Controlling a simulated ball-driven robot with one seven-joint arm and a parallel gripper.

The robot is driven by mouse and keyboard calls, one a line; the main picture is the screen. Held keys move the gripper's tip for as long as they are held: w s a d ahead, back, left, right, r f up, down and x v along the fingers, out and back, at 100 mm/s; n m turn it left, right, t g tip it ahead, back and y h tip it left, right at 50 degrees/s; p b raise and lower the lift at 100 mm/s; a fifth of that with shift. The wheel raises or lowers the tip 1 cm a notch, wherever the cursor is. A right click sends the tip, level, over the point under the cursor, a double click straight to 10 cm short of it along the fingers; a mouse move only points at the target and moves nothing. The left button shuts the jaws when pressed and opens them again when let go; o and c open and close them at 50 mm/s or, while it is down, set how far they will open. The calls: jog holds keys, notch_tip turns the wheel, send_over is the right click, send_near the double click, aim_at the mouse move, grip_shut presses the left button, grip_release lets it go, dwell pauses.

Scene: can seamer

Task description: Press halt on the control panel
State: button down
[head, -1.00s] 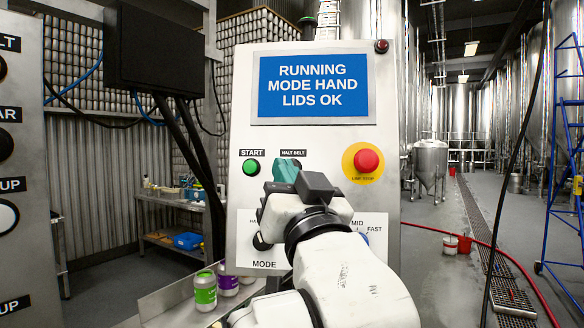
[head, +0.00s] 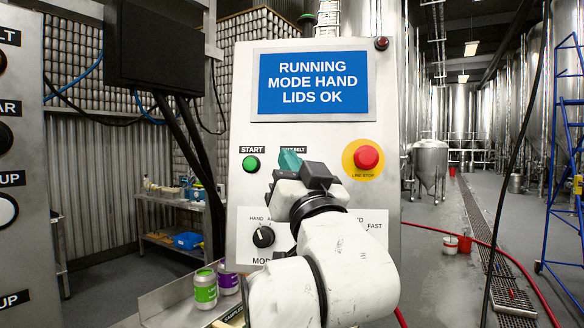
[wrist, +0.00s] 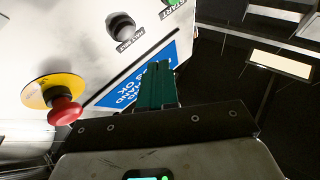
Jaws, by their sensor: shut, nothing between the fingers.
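The control panel (head: 330,137) stands upright ahead, its blue screen (head: 313,82) reading "RUNNING MODE HAND LIDS OK". The halt belt label (head: 293,148) is partly covered by my gripper (head: 289,159), and its button is hidden in the head view. In the wrist view the dark halt button (wrist: 122,27) shows clear, to the upper left of my gripper's teal fingers (wrist: 158,70). The fingers are shut and empty, in front of the panel; I cannot tell their exact gap to it.
The green start button (head: 251,164) is left of the halt label. The red line stop (head: 366,158) on its yellow disc is to the right. The mode knob (head: 263,237) is below. Cans (head: 205,289) stand at the panel's lower left.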

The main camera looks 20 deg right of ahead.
jog(key=shift+w+d+f, duration=0.15)
jog(key=shift+w+d, duration=0.3)
jog(key=shift+w, duration=0.3)
jog(key=shift+w+d+f, duration=0.15)
jog(key=shift+w+d, duration=0.25)
jog(key=shift+w, duration=0.35)
jog(key=shift+w+d, duration=0.15)
dwell(0.9)
jog(key=shift+w+d, duration=0.1)
jog(key=shift+w, duration=0.1)
jog(key=shift+w+d+f, duration=0.1)
jog(key=shift+w+d, duration=0.1)
jog(key=shift+w, duration=0.15)
dwell(0.8)
jog(key=shift+s+a, duration=0.1)
jog(key=shift+s, duration=0.05)
jog(key=shift+s+a, duration=0.35)
jog(key=shift+s, duration=0.2)
dwell(0.3)
jog(key=s, duration=0.1)
jog(key=s+a, duration=0.1)
jog(key=s, duration=0.1)
jog(key=s+a+r, duration=0.1)
jog(key=shift+s+a+p, duration=0.15)
jog(key=shift+a+p, duration=0.05)
jog(key=shift+p, duration=0.1)
